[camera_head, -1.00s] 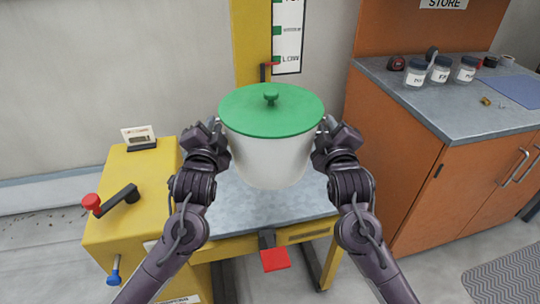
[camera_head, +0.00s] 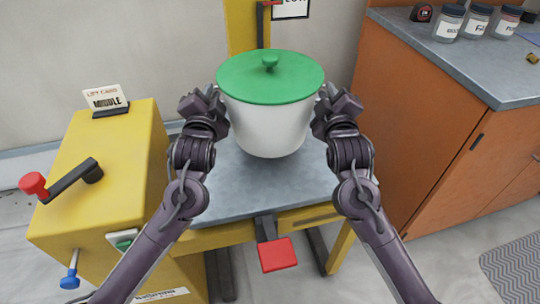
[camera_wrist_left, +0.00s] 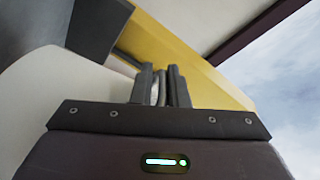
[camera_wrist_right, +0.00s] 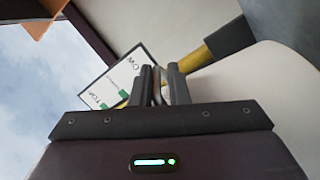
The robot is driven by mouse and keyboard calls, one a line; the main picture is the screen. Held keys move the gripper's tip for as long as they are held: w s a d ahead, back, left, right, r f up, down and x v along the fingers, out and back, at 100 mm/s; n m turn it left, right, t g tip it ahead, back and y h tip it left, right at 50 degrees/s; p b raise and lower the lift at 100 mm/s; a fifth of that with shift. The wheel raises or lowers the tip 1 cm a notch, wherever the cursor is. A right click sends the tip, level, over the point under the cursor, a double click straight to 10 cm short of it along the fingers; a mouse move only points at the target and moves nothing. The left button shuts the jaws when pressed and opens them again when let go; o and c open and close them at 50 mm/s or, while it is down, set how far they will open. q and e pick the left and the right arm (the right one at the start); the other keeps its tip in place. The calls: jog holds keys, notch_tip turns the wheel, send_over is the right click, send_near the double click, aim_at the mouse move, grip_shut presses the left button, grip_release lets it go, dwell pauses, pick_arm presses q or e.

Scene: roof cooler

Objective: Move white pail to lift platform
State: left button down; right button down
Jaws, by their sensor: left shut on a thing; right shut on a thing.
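The white pail (camera_head: 270,130) with a green lid (camera_head: 270,76) is upright between my two grippers, over the grey lift platform (camera_head: 240,190). Its base overlaps the platform surface in the head view; whether it touches is hard to tell. My left gripper (camera_head: 217,100) is shut at the pail's left side, and in the left wrist view its fingers (camera_wrist_left: 161,88) close on a thin pale piece. My right gripper (camera_head: 326,98) is shut at the right side; its fingers (camera_wrist_right: 158,86) show in the right wrist view, also closed on a thin piece beside the white wall.
A red pedal (camera_head: 277,254) juts out in front. An orange cabinet (camera_head: 430,130) with a grey top and jars (camera_head: 448,22) stands right.

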pick_arm(q)
jog(key=shift+r, duration=0.15)
pick_arm(e)
jog(key=shift+a+r, duration=0.1)
jog(key=shift+f, duration=0.2)
